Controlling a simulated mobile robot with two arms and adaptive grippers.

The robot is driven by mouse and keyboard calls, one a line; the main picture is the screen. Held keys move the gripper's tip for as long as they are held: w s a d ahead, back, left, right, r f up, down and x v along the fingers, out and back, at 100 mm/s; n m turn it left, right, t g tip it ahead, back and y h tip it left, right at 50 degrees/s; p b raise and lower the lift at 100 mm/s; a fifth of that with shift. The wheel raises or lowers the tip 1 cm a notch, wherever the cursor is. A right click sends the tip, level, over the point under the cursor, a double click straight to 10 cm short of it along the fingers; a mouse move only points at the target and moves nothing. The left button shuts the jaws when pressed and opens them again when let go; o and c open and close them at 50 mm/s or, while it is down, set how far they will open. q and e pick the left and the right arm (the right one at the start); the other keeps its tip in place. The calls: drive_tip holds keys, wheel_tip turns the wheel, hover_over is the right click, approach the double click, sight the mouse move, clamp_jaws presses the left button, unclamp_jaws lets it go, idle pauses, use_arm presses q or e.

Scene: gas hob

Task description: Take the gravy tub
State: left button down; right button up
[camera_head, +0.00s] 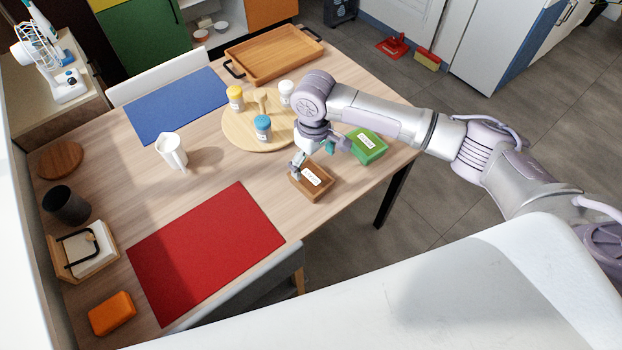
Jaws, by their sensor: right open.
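A brown tub (318,189) with a white label stands near the right edge of the wooden table; I take it as the gravy tub, though its lettering is too small to read. A green tub (370,148) with a similar white label stands just behind it to the right. My right gripper (313,160) is open, pointing down over the back part of the brown tub. One finger shows at the tub's left back corner. The gripper hides part of the tub, and I cannot tell whether they touch. My left gripper is not in view.
A round wooden board (238,134) with several small jars stands close behind my right gripper. A red mat (205,250) and a blue mat (178,104) lie flat. A wooden tray (273,54) is at the back.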

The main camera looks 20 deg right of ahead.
sight(311, 176)
drive_tip(key=shift+w+a+f+p, duration=0.1)
drive_tip(key=shift+a+f+p, duration=0.1)
drive_tip(key=shift+f, duration=1.55)
drive_tip(key=shift+a+f+p, duration=0.1)
drive_tip(key=shift+f+p, duration=0.1)
drive_tip(key=shift+f, duration=1.5)
drive_tip(key=c, duration=1.2)
drive_tip(key=shift+o, duration=0.2)
drive_tip(key=shift+r, duration=0.1)
